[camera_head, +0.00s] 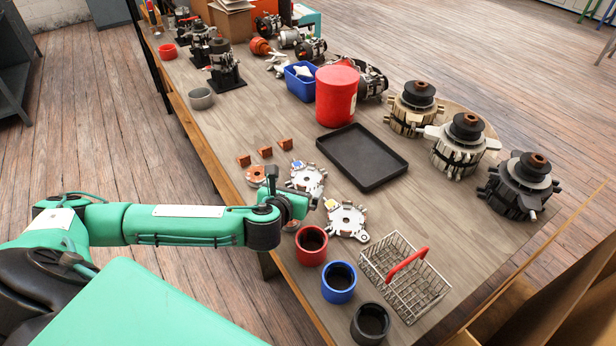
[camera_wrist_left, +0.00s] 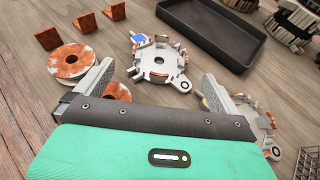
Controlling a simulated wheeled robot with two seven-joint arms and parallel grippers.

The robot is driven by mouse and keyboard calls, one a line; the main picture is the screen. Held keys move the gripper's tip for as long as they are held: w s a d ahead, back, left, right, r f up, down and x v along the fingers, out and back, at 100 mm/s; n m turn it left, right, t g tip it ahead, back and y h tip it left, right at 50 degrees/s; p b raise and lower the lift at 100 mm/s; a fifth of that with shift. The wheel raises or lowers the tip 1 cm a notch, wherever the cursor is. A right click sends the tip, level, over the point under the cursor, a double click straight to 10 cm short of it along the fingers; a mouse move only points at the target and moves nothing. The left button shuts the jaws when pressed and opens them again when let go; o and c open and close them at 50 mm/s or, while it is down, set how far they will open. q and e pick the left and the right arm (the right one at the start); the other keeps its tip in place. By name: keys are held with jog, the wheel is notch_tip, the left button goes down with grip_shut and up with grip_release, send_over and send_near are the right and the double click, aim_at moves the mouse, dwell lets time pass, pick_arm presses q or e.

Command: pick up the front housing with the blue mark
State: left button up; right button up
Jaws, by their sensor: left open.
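The front housing with the blue mark (camera_head: 308,180) is a silver, lobed disc with a central hole, lying flat on the bench. In the left wrist view this housing (camera_wrist_left: 158,65) lies ahead, between the lines of my two fingers, with its blue mark at its upper left. My left gripper (camera_head: 300,203) is open and empty, just on the near side of it. In the left wrist view the fingers of my left gripper (camera_wrist_left: 158,74) are spread wide. A second silver housing (camera_head: 347,221) lies nearer; my right-hand finger partly hides it in the wrist view. My right gripper is out of view.
Copper-and-white rings (camera_wrist_left: 72,61) and small brown blocks (camera_head: 265,152) lie left of the housing. A black tray (camera_head: 361,157) lies beyond it. Red (camera_head: 311,246), blue (camera_head: 339,282) and black cups and a wire basket (camera_head: 405,280) stand nearer.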

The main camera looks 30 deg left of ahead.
aim_at(310, 169)
pick_arm(q)
jog(key=x, duration=0.9)
jog(key=shift+w+f, duration=0.1)
jog(key=shift+w, duration=0.05)
jog(key=c, duration=1.1)
